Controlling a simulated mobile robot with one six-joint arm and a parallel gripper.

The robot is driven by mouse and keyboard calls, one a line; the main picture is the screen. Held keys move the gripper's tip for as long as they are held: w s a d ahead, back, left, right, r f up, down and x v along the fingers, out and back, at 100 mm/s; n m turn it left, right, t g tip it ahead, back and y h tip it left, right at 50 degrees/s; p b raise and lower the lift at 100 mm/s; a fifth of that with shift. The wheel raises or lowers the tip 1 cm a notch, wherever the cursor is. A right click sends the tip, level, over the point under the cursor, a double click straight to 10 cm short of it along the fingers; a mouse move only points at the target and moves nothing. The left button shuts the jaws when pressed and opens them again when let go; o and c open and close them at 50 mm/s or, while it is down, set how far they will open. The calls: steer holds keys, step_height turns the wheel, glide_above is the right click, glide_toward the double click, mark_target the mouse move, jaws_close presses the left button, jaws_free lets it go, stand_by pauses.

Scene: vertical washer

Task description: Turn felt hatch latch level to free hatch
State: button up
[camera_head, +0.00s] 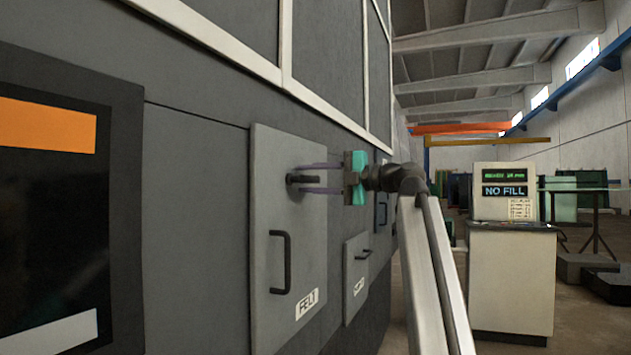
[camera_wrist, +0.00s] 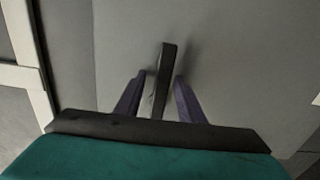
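The felt hatch (camera_head: 262,215) is a grey panel in the machine wall with a white FELT label (camera_head: 307,303) low on it; it looks closed. Its dark latch (camera_head: 304,180) is on the upper part and looks near level in the head view, though its exact angle is hard to tell. In the wrist view the latch (camera_wrist: 163,72) is a dark bar standing between my two purple fingers. My gripper (camera_head: 315,178) is open around the latch, with small gaps showing on both sides (camera_wrist: 160,82). The teal gripper body hides the lower wrist view.
A dark pull handle (camera_head: 287,262) sits below the latch. A smaller labelled hatch (camera_head: 356,275) is to the right. A control console (camera_head: 511,280) reading NO FILL stands at the right. White frame bars (camera_head: 290,85) run above the hatch.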

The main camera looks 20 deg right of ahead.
steer(key=shift+s+a, duration=0.1)
steer(key=p+v, duration=0.2)
steer(key=v, duration=1.1)
steer(key=shift+s+d, duration=0.2)
steer(key=shift+d, duration=0.1)
stand_by(0.4)
steer(key=shift+s, duration=0.1)
